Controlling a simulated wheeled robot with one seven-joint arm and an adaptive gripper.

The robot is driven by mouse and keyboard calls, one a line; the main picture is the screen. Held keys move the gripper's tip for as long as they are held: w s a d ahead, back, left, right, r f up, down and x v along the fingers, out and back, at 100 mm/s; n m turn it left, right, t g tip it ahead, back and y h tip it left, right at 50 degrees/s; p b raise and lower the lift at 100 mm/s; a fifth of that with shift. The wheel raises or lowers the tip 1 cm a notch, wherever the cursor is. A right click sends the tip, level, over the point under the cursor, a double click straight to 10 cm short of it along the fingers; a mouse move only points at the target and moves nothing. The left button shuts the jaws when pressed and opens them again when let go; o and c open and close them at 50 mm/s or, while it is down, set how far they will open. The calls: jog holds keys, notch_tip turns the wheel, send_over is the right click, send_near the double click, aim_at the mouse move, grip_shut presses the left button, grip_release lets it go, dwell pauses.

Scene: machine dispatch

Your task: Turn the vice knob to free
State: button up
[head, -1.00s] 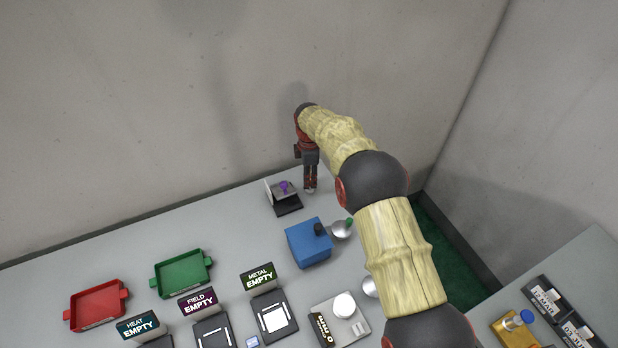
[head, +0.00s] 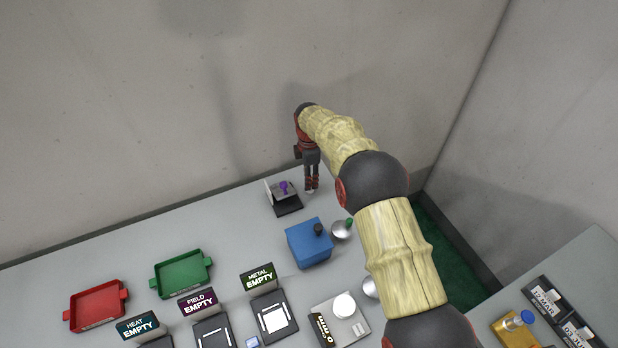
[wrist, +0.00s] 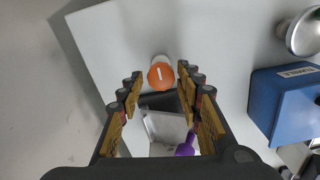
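An orange round knob (wrist: 161,75) with a white line on its face shows in the wrist view, beyond and between my fingertips. Beside it is a dark-based vice-like fixture (head: 289,208) with a pale plate and a purple part (head: 284,187); the purple part also shows in the wrist view (wrist: 187,146). My gripper (head: 311,188) points down just right of this fixture in the head view. In the wrist view my gripper (wrist: 160,88) has its two fingers apart with nothing held. Whether a finger touches the knob I cannot tell. The orange knob is hidden in the head view.
A blue box (head: 308,246) labelled TUMBLE stands in front of the fixture, with a silver dome (head: 341,230) beside it. Green (head: 182,274) and red (head: 96,304) trays lie to the left. The wall is close behind my gripper. Table left of the fixture is clear.

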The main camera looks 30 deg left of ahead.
jog(key=shift+o, duration=0.9)
notch_tip(320, 180, up, 12)
dwell(0.4)
